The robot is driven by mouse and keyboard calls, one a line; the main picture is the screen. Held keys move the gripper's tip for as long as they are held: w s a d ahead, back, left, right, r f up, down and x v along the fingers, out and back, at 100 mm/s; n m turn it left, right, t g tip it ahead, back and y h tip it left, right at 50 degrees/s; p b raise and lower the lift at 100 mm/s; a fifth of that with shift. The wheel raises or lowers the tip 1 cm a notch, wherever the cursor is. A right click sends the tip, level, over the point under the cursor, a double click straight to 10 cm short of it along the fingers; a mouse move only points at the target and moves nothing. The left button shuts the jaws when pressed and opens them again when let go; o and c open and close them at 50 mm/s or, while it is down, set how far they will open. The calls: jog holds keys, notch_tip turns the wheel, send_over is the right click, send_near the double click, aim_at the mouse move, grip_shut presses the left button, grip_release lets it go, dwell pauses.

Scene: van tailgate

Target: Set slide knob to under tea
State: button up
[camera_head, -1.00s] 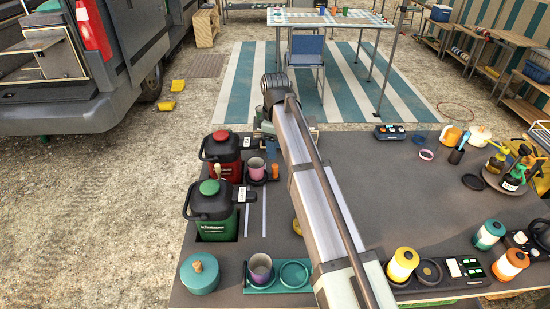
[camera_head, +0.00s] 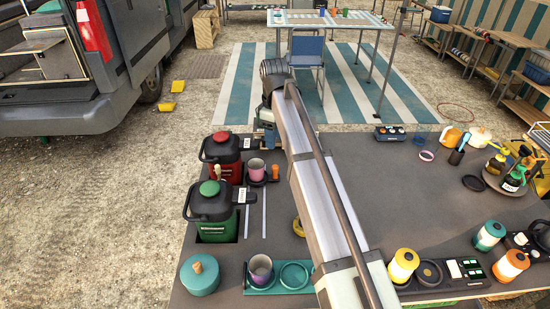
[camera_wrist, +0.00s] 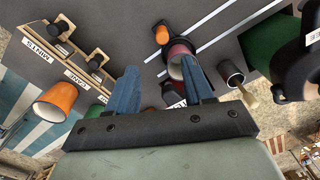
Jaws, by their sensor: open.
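My gripper (camera_wrist: 158,63) is open and empty in the wrist view, its two blue fingers apart above the table. In the head view it is at the far left part of the table, largely hidden by my wrist. Two pale straight lines (camera_head: 264,214) run along the table beside the urns and also show in the wrist view (camera_wrist: 208,25). A small orange piece (camera_head: 276,172) stands beside a pink cup (camera_head: 256,168); I cannot tell whether it is the slide knob. White labels stand by the red urn (camera_head: 222,158) and the green urn (camera_head: 210,208); I cannot read "tea".
In the wrist view, wooden holders (camera_wrist: 98,62) with black knobs and labels, one reading MINTS, sit near an orange cup (camera_wrist: 56,100). A teal pot (camera_head: 200,276) and a teal tray (camera_head: 280,287) are at the front left. The table's middle right is clear.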

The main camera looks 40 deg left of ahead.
aim_at(275, 166)
jog(key=f+m, duration=0.4)
jog(key=m, duration=0.5)
jog(key=f+m, duration=0.5)
jog(key=m, duration=0.5)
jog(key=f+m, duration=0.4)
jog(key=m, duration=0.6)
jog(key=shift+s+d+f, duration=0.25)
jog(key=shift+d+f, duration=0.05)
jog(key=shift+f, duration=0.1)
jog(key=shift+c, duration=0.4)
grip_shut()
